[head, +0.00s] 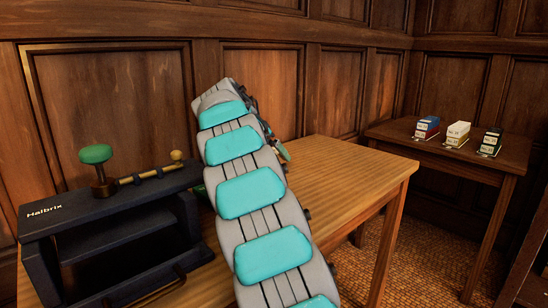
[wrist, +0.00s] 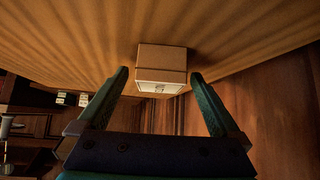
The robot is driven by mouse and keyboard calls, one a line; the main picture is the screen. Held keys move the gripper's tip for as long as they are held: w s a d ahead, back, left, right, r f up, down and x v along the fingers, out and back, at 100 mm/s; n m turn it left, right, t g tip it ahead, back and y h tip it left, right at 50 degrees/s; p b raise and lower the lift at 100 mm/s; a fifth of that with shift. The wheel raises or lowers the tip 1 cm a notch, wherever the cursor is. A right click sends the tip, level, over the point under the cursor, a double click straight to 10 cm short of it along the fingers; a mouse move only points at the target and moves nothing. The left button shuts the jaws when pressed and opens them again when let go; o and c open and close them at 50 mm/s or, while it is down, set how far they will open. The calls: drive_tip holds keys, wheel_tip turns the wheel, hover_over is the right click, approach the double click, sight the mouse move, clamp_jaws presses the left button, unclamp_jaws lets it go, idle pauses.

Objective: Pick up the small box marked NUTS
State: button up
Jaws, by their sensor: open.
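In the wrist view, a small brown box (wrist: 161,58) with a pale labelled face stands on the wooden table. The dark marks on its label are too small to read, so I cannot tell if it says NUTS. My gripper (wrist: 159,76) is open, its two green fingers spread to the left and right of the box. The box's near end lies about level with the fingertips, with a gap visible on each side. In the head view my arm hides this box and nearly all of my gripper.
A dark press-like device (head: 100,225) marked Halbrix, with a green knob, stands at the left of the table (head: 340,170). A second table (head: 480,158) at the right bears blue-and-red, white and dark green box stacks. Panelled walls close off the back.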

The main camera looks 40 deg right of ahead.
drive_tip(key=shift+w+d+f, duration=0.1)
drive_tip(key=shift+d+f, duration=0.25)
drive_tip(key=shift+f, duration=0.05)
drive_tip(key=shift+c, duration=0.2)
drive_tip(key=c, duration=1.5)
drive_tip(key=shift+o, duration=0.2)
